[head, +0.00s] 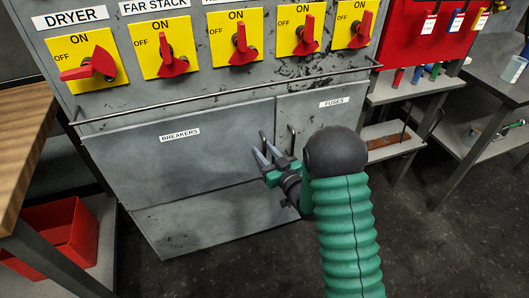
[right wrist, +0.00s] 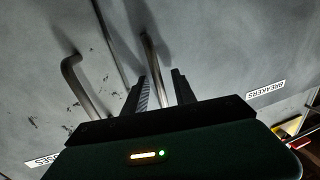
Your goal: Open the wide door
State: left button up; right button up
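The wide grey door labelled BREAKERS (head: 170,160) is closed, flush with the cabinet front. Its bar handle (head: 263,138) stands upright near its right edge. My right gripper (head: 264,154) is at this handle, with its fingers pointing at the door. In the right wrist view, the handle (right wrist: 154,68) runs between the two fingers (right wrist: 160,92), with a gap showing beside it, so the gripper looks open around the bar. Whether a finger touches the bar is unclear. My left gripper is not in view.
The narrower FUSES door (head: 320,112) is on the right, with its own handle (head: 292,142) close beside my gripper. A long rail (head: 200,98) crosses above the doors, under yellow switches. A wooden table (head: 35,125) and red bin (head: 62,240) stand at the left.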

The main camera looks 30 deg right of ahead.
grip_shut()
dwell(1.4)
